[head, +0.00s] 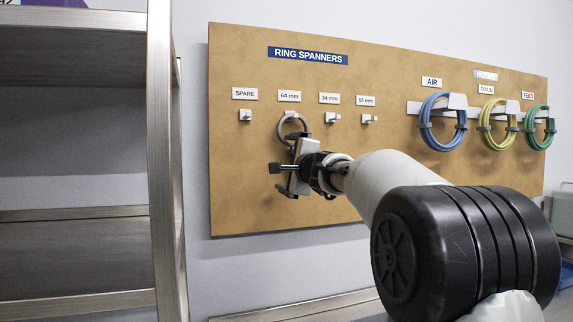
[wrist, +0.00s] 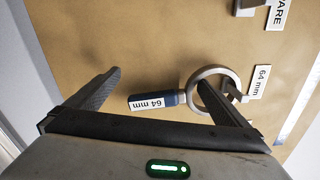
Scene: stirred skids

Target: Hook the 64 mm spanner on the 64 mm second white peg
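The 64 mm spanner has a grey ring (head: 281,123) and a dark blue handle with a white 64 mm label. In the head view its ring hangs at the white peg (head: 291,116) under the 64 mm label. In the wrist view the ring (wrist: 194,76) reaches around this peg (wrist: 237,94), and the handle (wrist: 178,98) points away from it. My gripper (head: 284,165) is in front of the board just below the ring. In the wrist view my gripper (wrist: 158,80) is open, its fingers wide apart on either side of the handle. One finger partly covers the ring.
The SPARE peg (head: 245,115), the 34 mm peg (head: 332,117) and another peg (head: 369,119) are empty. Coiled blue (head: 425,123), yellow and green hoses hang at the right of the board (head: 240,190). A metal shelf rack (head: 163,150) stands at the left.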

